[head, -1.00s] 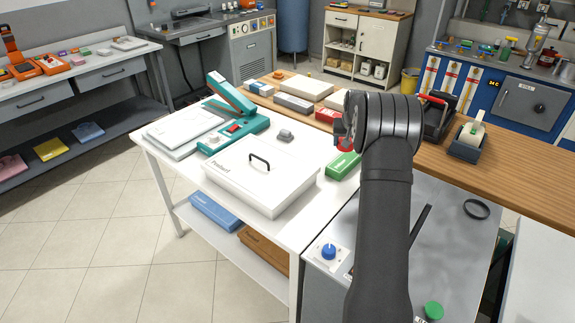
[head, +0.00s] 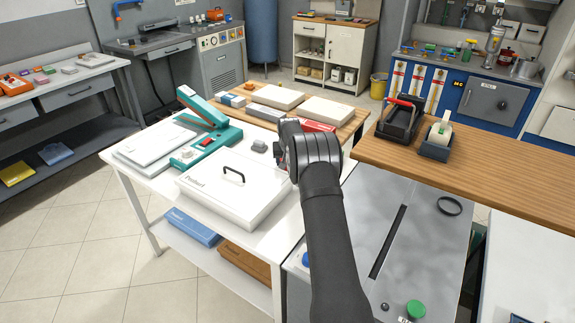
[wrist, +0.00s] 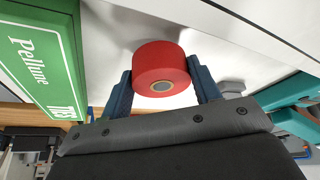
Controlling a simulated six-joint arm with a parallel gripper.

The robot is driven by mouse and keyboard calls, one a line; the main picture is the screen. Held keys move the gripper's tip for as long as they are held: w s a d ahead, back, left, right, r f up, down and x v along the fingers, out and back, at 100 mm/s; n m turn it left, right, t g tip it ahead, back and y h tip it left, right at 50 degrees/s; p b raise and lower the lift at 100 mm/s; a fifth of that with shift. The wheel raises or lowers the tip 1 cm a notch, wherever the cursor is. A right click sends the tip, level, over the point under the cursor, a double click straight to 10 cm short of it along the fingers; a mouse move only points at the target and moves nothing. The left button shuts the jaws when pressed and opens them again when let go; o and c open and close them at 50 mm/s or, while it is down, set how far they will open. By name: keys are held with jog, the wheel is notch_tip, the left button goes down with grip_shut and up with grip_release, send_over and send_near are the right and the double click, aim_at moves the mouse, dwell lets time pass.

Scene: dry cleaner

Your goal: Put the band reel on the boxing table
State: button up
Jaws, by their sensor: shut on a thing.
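My gripper (wrist: 160,76) is shut on a red reel (wrist: 162,58), the band reel, with one dark blue finger on each side of it in the wrist view. In the head view the arm largely hides the reel and fingers. The white table (head: 262,240), which I take for the boxing table, stands left of my arm. It carries a white lidded box (head: 225,195) with a black handle, and my gripper is at the right of this box. In the wrist view, pale surface shows behind the reel; I cannot tell whether the reel touches it.
A green box (wrist: 42,62) with lettering lies beside the gripper in the wrist view. A teal sealer (head: 205,143) stands behind the white box. A grey machine top (head: 430,240) with a slot is right of my arm, and a wooden counter (head: 500,180) lies beyond it.

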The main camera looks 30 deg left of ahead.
jog(key=shift+f, duration=0.8)
jog(key=shift+f, duration=0.1)
jog(key=o, duration=1)
jog(key=shift+r, duration=0.35)
jog(key=v, duration=1.1)
jog(key=shift+s+d+r, duration=0.15)
jog(key=shift+d+r, duration=0.05)
